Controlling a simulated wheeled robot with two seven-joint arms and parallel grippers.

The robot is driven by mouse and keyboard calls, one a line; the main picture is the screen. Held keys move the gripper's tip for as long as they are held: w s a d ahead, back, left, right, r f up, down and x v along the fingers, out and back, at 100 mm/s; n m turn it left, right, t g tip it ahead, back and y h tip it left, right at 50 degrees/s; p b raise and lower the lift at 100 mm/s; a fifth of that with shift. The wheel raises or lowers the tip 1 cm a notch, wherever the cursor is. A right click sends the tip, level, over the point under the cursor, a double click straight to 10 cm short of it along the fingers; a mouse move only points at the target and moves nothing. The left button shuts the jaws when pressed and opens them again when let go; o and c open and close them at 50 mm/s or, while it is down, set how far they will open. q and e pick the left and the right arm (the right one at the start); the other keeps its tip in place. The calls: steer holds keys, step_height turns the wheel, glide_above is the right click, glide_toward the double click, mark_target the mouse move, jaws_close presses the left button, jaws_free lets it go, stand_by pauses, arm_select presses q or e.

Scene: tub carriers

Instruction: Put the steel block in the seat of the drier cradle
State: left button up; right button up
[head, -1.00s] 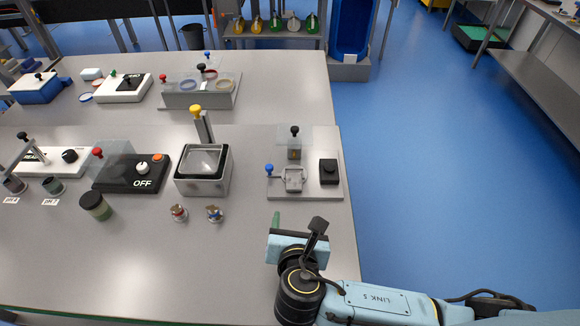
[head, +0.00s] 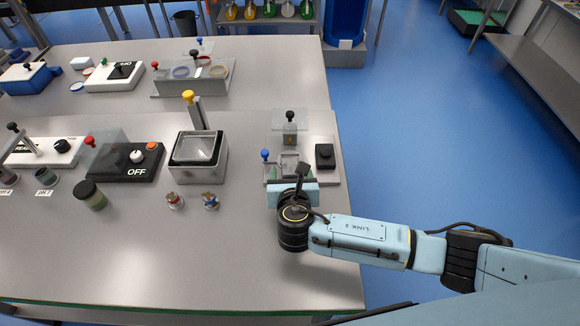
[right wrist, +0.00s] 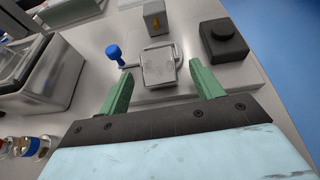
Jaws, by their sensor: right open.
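A square grey metal piece with a thin raised frame (right wrist: 158,67) sits on a low grey base plate (right wrist: 246,75); I take it for the cradle seat, with a blue-knobbed lever (right wrist: 115,54) at its left. A grey upright block with a yellow mark (right wrist: 155,18) stands just behind it; in the head view it shows under a clear panel and black knob (head: 290,114). I cannot tell surely which piece is the steel block. My right gripper (right wrist: 160,80) is open and empty, its green fingers either side of the framed piece, seemingly short of it. My left gripper is out of view.
A black block (head: 325,155) stands at the plate's right. A metal tub with a yellow-knobbed post (head: 198,160) is to the left, with two small jars (head: 174,201) (head: 211,200) in front. The bench's front middle is clear; its right edge is close.

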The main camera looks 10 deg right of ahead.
steer(key=shift+x, duration=0.75)
steer(key=shift+c, duration=0.3)
steer(key=c, duration=1.2)
